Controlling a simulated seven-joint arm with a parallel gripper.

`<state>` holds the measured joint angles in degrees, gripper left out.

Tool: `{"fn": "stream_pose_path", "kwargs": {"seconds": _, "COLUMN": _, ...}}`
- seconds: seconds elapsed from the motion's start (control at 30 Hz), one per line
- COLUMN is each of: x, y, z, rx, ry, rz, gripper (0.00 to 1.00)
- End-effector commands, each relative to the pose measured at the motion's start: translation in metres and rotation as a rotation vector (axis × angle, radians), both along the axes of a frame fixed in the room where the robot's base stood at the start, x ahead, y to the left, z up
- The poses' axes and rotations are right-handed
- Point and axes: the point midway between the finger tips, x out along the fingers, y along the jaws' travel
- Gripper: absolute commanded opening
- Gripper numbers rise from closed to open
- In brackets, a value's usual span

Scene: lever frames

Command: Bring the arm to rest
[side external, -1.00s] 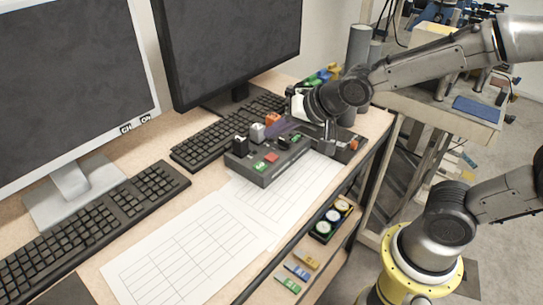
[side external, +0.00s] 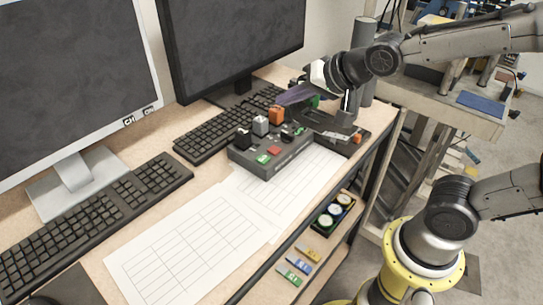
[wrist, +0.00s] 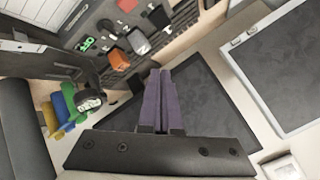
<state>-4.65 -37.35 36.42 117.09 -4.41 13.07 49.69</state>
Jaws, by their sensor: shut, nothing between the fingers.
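My gripper (side external: 281,99) hangs in the air above the back of the dark grey control box (side external: 262,162). Its purple fingers are together with nothing between them, and they point left and slightly down in the side view. In the wrist view the fingers (wrist: 158,75) show side by side, apart from the box's panel (wrist: 90,27). The box carries an orange block-shaped knob (side external: 276,115), a grey one (side external: 261,126) and a black one (side external: 243,139), plus red and green buttons. The orange knob is close below the fingers in the side view.
A second dark unit (side external: 340,133) stands right of the box. Two monitors (side external: 235,40) and keyboards (side external: 95,225) fill the left and back. Gridded paper sheets (side external: 190,245) lie in front. A tray with round gauges (side external: 332,213) sits on the lower shelf.

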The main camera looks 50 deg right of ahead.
Motion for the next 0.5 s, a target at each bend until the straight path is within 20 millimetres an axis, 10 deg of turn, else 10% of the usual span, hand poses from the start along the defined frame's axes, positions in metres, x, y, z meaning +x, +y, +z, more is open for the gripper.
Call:
{"fn": "stream_pose_path", "kwargs": {"seconds": 0.2, "x": -0.082, "y": -0.023, "z": 0.029, "rx": -0.187, "ry": 0.062, "rz": 0.100, "gripper": 0.00}}
{"fn": "stream_pose_path", "kwargs": {"seconds": 0.5, "x": -0.185, "y": -0.026, "z": -0.013, "rx": -0.459, "ry": 0.322, "rz": 0.462, "gripper": 0.00}}
